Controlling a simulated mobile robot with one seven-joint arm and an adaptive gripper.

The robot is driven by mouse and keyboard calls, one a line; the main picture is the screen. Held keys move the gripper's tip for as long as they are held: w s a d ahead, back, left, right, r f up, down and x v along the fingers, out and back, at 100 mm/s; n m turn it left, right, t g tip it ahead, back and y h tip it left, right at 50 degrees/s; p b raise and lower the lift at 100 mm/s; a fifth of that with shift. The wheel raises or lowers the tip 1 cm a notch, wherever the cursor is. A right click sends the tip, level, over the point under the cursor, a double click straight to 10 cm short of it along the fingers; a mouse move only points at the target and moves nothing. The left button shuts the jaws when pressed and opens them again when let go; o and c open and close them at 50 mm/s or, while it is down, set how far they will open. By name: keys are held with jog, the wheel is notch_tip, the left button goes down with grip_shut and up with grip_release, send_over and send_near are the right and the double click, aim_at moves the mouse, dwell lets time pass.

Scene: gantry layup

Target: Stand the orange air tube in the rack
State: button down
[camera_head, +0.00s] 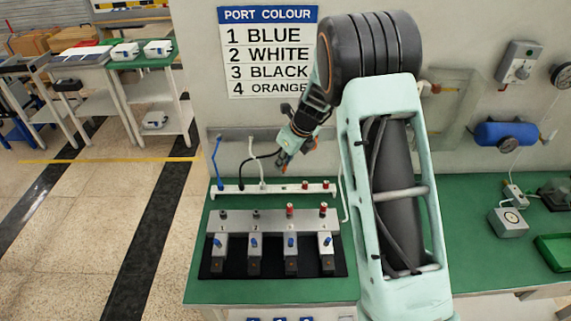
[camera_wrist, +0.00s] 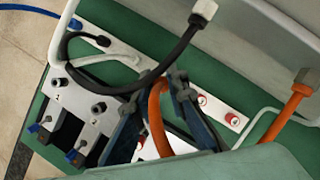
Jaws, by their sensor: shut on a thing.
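The orange air tube (camera_wrist: 156,118) passes between the fingers of my gripper (camera_wrist: 155,108) in the wrist view, and the gripper is shut on it. Its other part (camera_wrist: 290,115) runs from a pale fitting at the right. The tube's lower end is hidden. The rack is a white bar (camera_head: 285,188) along the back of the green bench. It also shows in the wrist view (camera_wrist: 218,110), with two red-ringed spots near its right end. In the head view my gripper (camera_head: 283,160) points down above the rack, left of my large arm link.
A blue tube (camera_head: 220,165), a black tube (camera_head: 252,160) and a white tube (camera_head: 262,172) rise at the rack's left half. A numbered port block (camera_head: 270,222) stands in front. The black tube (camera_wrist: 180,50) loops close to my fingers. A port-colour sign (camera_head: 268,50) hangs behind.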

jog(key=shift+w, duration=0.1)
dwell(0.5)
jog(key=b, duration=0.3)
send_over(281, 186)
jog(key=s+d, duration=0.1)
jog(key=shift+f, duration=2.95)
jog(key=shift+p, duration=0.3)
jog(key=shift+f+b, duration=0.85)
jog(key=shift+f, duration=0.6)
jog(key=c, duration=1.8)
grip_release()
jog(key=shift+r, duration=0.1)
